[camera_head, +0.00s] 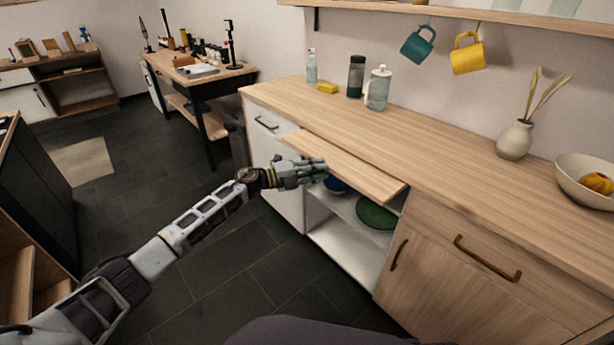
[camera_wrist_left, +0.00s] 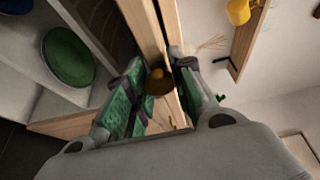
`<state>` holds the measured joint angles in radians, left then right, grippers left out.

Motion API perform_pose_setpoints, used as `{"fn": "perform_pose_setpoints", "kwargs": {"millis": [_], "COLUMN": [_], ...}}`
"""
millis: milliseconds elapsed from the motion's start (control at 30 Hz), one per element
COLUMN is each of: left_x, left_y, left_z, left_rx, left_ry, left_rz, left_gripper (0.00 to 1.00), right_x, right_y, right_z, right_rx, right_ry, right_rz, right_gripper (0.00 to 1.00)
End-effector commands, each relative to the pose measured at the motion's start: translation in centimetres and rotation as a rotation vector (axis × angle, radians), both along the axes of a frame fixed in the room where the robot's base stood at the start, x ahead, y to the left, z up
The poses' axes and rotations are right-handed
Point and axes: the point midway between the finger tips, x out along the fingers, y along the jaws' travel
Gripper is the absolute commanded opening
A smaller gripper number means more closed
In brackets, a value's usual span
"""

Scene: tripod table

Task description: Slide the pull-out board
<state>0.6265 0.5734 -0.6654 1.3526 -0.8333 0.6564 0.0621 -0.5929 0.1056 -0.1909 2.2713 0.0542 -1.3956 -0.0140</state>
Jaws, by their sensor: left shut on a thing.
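The pull-out board (camera_head: 350,167) is a pale wooden panel sticking out from under the countertop, above an open cabinet bay. My left gripper (camera_head: 314,172) is at the board's front edge, toward its left end. In the left wrist view, the fingers of my left gripper (camera_wrist_left: 160,88) are on both sides of a round brown knob (camera_wrist_left: 160,82) at the board's edge (camera_wrist_left: 143,32), and they are shut on it. The fingers hide part of the knob; in the head view the knob is hidden. My right gripper is out of view.
Below the board, white shelves hold a green plate (camera_head: 376,213) and a blue dish (camera_head: 336,185). A wooden cabinet door (camera_head: 435,262) with brass handles is to the right. The countertop (camera_head: 440,150) carries jars, a vase and a bowl. The dark floor (camera_head: 190,250) in front is clear.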

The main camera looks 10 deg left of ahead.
Motion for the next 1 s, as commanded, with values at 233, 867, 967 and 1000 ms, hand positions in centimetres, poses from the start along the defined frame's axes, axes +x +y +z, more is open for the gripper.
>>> {"fn": "perform_pose_setpoints", "kwargs": {"millis": [233, 867, 967, 1000], "left_x": [3.0, 6.0, 6.0, 6.0], "left_y": [-2.4, -4.7, -4.7, -4.7], "left_z": [-0.1, -0.1, -0.1, -0.1], "left_rx": [0.000, 0.001, 0.001, 0.001], "left_ry": [-0.001, 0.002, 0.002, 0.002], "left_rz": [0.000, 0.000, 0.000, 0.000], "left_gripper": [0.00, 0.00, 0.00, 0.00], "right_x": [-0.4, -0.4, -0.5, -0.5], "right_y": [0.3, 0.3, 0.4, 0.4], "right_z": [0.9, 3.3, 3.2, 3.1], "right_rx": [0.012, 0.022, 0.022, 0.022], "right_ry": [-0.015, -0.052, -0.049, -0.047], "right_rz": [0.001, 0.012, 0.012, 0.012], "right_gripper": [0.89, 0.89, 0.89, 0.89]}}
